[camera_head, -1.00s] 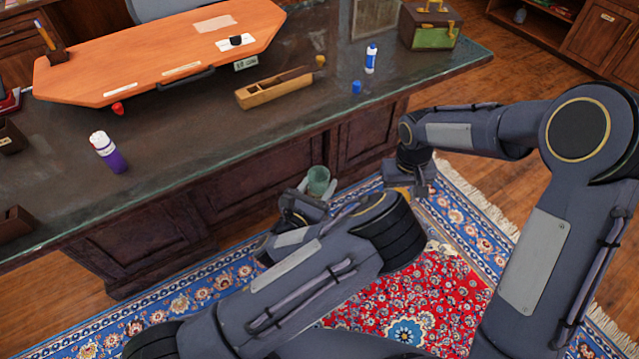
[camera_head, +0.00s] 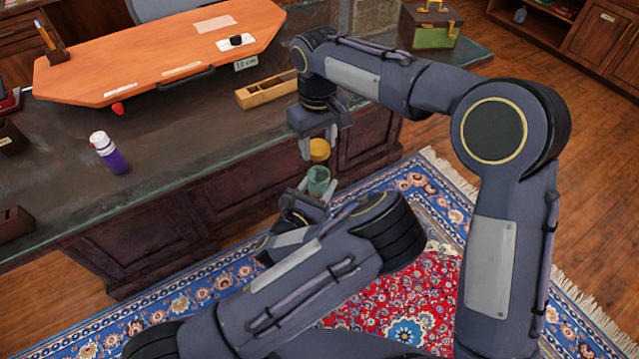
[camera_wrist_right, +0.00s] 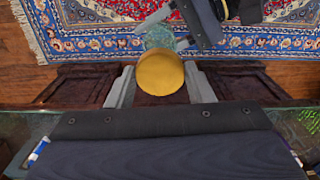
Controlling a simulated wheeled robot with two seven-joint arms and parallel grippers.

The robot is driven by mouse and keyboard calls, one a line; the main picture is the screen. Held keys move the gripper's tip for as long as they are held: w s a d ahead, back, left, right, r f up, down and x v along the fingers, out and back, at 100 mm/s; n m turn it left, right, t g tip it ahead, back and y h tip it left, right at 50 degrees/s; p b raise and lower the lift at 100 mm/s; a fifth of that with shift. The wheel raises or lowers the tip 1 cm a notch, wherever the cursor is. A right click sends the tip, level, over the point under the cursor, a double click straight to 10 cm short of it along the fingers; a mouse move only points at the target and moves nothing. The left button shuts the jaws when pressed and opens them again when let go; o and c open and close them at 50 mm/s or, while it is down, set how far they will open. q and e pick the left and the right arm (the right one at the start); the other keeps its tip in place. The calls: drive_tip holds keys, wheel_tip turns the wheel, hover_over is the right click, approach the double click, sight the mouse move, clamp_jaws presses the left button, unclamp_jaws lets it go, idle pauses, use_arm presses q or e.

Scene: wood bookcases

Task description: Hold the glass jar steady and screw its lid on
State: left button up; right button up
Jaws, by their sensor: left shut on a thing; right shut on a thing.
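The glass jar (camera_head: 319,181) is a pale green, see-through jar, held upright in front of the desk's edge. My left gripper (camera_head: 312,192) is shut on it from below left. The yellow-orange lid (camera_head: 319,150) is held just above the jar, with a small gap between them. My right gripper (camera_head: 321,146) points down and is shut on the lid. In the right wrist view the round lid (camera_wrist_right: 160,73) sits between both fingers, and the jar (camera_wrist_right: 160,37) shows partly behind it.
The dark desk (camera_head: 190,140) stands close behind both grippers. On it are an orange board (camera_head: 150,60), a wooden box (camera_head: 265,92), a purple-and-white bottle (camera_head: 108,152) and a green case (camera_head: 430,30). A patterned rug (camera_head: 400,300) lies below.

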sight(319, 188)
drive_tip(key=shift+f, duration=2.05)
drive_tip(key=shift+s+d+r, duration=0.1)
drive_tip(key=shift+f, duration=0.95)
drive_tip(key=shift+f, duration=0.55)
